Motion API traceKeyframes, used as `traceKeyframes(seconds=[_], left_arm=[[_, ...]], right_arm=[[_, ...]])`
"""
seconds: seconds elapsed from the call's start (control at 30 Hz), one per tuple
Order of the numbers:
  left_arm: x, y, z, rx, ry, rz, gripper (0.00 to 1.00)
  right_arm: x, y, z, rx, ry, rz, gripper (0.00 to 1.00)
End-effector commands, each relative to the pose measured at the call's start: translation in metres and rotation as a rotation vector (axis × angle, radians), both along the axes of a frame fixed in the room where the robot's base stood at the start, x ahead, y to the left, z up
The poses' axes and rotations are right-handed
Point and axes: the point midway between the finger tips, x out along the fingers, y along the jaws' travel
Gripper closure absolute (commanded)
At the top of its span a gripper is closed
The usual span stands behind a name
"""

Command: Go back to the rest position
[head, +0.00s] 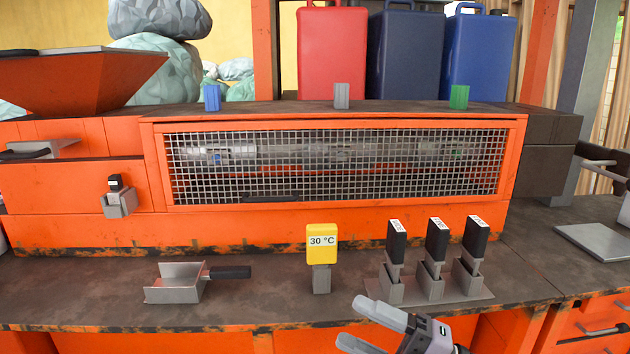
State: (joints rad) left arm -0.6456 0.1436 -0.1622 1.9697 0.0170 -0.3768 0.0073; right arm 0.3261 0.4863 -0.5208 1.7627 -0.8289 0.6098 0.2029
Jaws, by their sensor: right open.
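My right gripper (366,323) shows at the bottom, right of centre, in the head view. Its two grey fingers point left and are spread apart with nothing between them. It is in front of the workbench edge, below the stand with black-handled pieces. My left gripper is not in the head view.
An orange workbench (100,262) spans the view. On it are a metal scoop (176,284), a yellow 30 °C sign (322,236) and a stand (425,298) with three black-handled pieces. A mesh-covered orange machine (340,203) stands behind.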

Motion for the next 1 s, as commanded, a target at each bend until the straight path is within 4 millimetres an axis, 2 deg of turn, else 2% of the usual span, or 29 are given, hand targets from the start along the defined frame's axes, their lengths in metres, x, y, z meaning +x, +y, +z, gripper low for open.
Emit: traceKeyframes(seconds=[0.17,0.37,0.47,0.6,0.7,0.83,0.9,1.0], left_arm=[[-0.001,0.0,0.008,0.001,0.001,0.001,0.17],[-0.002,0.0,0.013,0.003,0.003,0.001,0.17],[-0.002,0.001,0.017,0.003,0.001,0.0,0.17],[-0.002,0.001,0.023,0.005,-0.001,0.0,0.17],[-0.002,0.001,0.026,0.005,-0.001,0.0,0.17],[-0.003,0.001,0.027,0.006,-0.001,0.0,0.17],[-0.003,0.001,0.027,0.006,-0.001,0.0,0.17],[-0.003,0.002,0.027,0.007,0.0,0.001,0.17]], right_arm=[[0.003,-0.026,-0.031,0.245,0.294,-0.217,0.4],[-0.01,-0.067,-0.097,0.438,0.665,-0.484,0.4],[-0.029,-0.088,-0.14,0.504,0.864,-0.62,0.4],[-0.074,-0.113,-0.2,0.571,1.147,-0.798,0.4],[-0.11,-0.124,-0.234,0.595,1.321,-0.897,0.4],[-0.146,-0.131,-0.261,0.609,1.476,-0.981,0.4],[-0.158,-0.133,-0.269,0.614,1.523,-1.006,0.4],[-0.166,-0.134,-0.274,0.615,1.555,-1.021,0.4]])
